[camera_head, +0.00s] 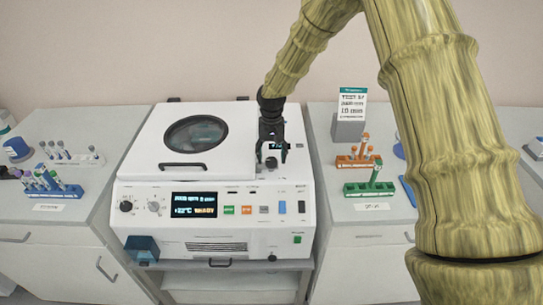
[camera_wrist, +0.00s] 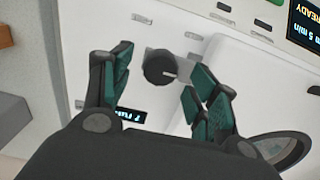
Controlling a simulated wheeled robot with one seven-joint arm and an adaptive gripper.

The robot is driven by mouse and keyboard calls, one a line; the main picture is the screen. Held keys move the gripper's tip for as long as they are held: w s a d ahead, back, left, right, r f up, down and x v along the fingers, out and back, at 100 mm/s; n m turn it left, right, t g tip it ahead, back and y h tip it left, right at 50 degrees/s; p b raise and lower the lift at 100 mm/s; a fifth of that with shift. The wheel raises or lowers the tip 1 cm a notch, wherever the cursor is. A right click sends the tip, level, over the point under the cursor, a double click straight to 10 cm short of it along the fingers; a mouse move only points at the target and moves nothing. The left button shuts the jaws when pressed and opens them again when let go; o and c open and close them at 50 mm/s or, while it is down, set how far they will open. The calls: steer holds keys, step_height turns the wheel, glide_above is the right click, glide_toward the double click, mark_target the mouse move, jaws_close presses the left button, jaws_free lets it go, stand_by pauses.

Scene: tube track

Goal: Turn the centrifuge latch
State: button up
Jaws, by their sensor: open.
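The white centrifuge (camera_head: 150,150) stands in the middle of the head view with its lid down and a round dark window (camera_head: 195,133) in it. The latch is a round black knob (camera_wrist: 159,67) on a grey plate, seen in the wrist view with a pale line at its right side. In the head view the knob (camera_head: 271,162) shows small at the right of the lid. My gripper (camera_head: 271,150) points down over it. In the wrist view my gripper (camera_wrist: 158,60) is open, with green-padded fingers on either side of the knob and visible gaps.
The front panel has a lit display (camera_head: 194,204), dials and coloured buttons. A dark lid handle (camera_head: 182,165) lies left of my gripper.

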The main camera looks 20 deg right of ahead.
steer(key=shift+f, duration=1.05)
steer(key=c, duration=1)
